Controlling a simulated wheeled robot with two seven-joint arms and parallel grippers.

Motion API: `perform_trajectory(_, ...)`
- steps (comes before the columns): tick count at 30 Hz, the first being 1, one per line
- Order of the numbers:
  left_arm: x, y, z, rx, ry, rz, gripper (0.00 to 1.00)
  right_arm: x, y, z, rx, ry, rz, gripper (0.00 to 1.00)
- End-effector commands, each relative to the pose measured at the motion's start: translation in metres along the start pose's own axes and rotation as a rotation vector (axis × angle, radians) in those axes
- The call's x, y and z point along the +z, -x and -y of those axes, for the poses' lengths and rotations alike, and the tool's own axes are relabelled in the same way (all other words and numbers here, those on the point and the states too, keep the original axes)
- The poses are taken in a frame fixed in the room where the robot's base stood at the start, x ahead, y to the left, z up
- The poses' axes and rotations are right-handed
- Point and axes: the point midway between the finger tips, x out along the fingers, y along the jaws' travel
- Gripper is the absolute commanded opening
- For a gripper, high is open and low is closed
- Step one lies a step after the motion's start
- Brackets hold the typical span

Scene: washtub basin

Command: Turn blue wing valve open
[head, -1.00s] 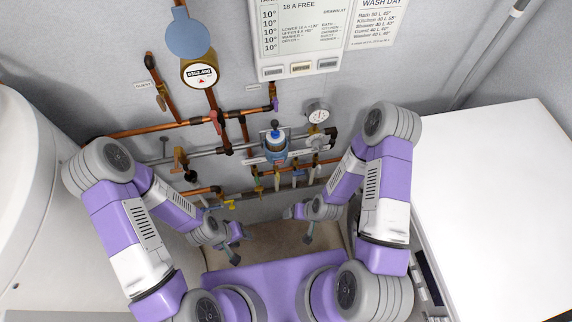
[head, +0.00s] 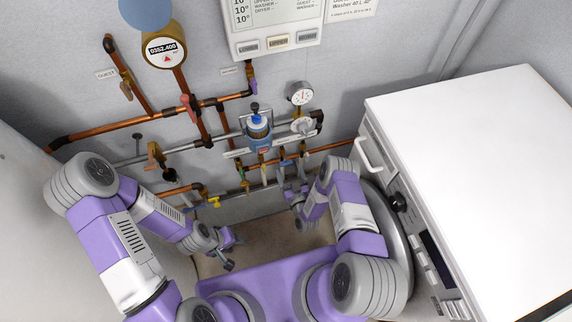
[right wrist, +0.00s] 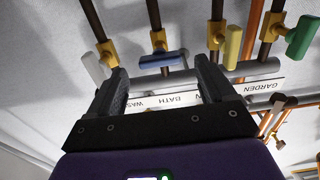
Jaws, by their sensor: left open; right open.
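The blue wing valve (right wrist: 162,59) shows in the right wrist view, on a brass body above the BATH label. Its blue handle lies crosswise to its pipe. My right gripper (right wrist: 159,76) is open and empty, its two fingers pointing up at the valve row. The blue handle appears between and just beyond the fingertips; I cannot tell whether they touch. My left gripper (head: 232,252) is open, low and away from the valves.
Neighbouring valves have a pale handle (right wrist: 94,68), a yellow handle (right wrist: 232,48) and a green handle (right wrist: 300,38). Copper pipes (head: 120,127), a gauge (head: 300,94) and a blue-capped filter (head: 258,130) sit around them. A white-topped appliance (head: 480,170) stands to the right.

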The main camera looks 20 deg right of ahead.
Motion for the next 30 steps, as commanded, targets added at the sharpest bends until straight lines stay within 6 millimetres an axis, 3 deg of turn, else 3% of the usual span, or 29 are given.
perform_trajectory(3, 0.0, -0.009, 0.004, 0.0, 0.0, 0.0, 0.43, 0.002, -0.021, -0.001, 0.001, 0.0, -0.003, 0.83)
perform_trajectory(9, -0.001, -0.016, 0.006, 0.0, 0.0, 0.0, 0.43, 0.002, -0.043, 0.0, 0.001, -0.001, 0.0, 0.83)
perform_trajectory(20, -0.001, -0.016, 0.006, 0.0, 0.0, 0.0, 0.43, 0.0, -0.048, 0.0, 0.001, -0.002, 0.003, 0.81)
perform_trajectory(30, -0.001, -0.016, 0.006, 0.0, 0.0, 0.0, 0.43, 0.001, -0.048, 0.0, 0.001, -0.002, 0.003, 0.29)
